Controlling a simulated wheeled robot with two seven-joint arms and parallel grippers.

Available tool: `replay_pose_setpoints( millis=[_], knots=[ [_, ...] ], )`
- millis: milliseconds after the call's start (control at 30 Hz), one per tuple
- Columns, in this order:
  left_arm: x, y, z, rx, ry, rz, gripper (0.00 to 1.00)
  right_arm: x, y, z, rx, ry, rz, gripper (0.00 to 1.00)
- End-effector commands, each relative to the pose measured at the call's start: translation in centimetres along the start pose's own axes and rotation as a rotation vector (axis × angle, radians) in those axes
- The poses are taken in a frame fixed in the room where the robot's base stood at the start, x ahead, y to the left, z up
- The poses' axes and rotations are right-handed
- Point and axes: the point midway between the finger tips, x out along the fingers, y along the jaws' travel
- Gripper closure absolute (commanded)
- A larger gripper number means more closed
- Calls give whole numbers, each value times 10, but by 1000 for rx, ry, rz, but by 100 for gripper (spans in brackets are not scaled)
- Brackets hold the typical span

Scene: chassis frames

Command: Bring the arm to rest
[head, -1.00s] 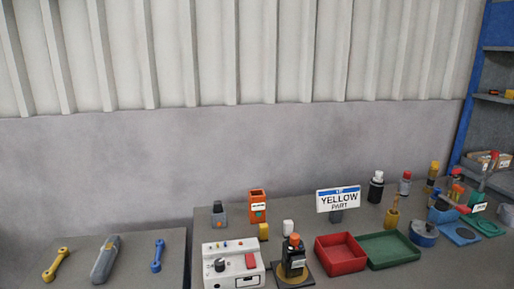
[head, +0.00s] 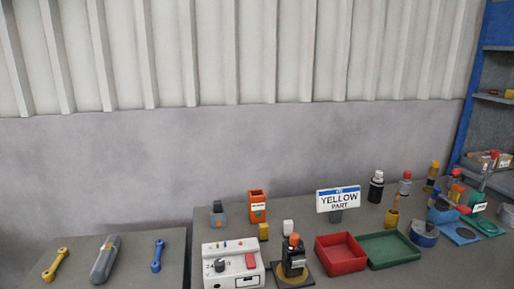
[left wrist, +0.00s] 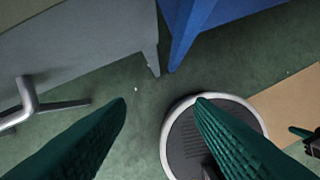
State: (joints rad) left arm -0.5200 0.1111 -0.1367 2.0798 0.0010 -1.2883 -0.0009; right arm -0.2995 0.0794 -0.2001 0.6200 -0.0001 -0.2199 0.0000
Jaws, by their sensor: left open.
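My left gripper (left wrist: 160,108) shows in the left wrist view as two dark green ribbed fingers, spread apart with nothing between them. It hangs over a green floor (left wrist: 115,125), away from any workpiece.
A grey panel (left wrist: 90,45) stands near the left gripper.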

Motion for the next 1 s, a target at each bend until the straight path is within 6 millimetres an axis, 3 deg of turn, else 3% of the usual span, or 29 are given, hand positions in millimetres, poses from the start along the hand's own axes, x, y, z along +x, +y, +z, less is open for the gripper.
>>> replay_pose_setpoints(
  millis=[33, 267, 500, 633, 800, 1000],
  knots=[
    [22, -1, -8, 1, 17, -2, 52, 0, 0, 0, 0, 0, 0, 100],
    [123, -6, -59, 10, 63, -8, 52, 0, 0, 0, 0, 0, 0, 100],
    [203, -10, -145, 22, 115, -14, 52, 0, 0, 0, 0, 0, 0, 100],
    [228, -11, -196, 28, 140, -16, 52, 0, 0, 0, 0, 0, 0, 100],
    [242, -10, -246, 34, 162, -17, 52, 0, 0, 0, 0, 0, -1, 100],
    [245, -10, -268, 38, 169, -18, 52, 0, 0, 0, 0, 0, -1, 100]
  ],
)
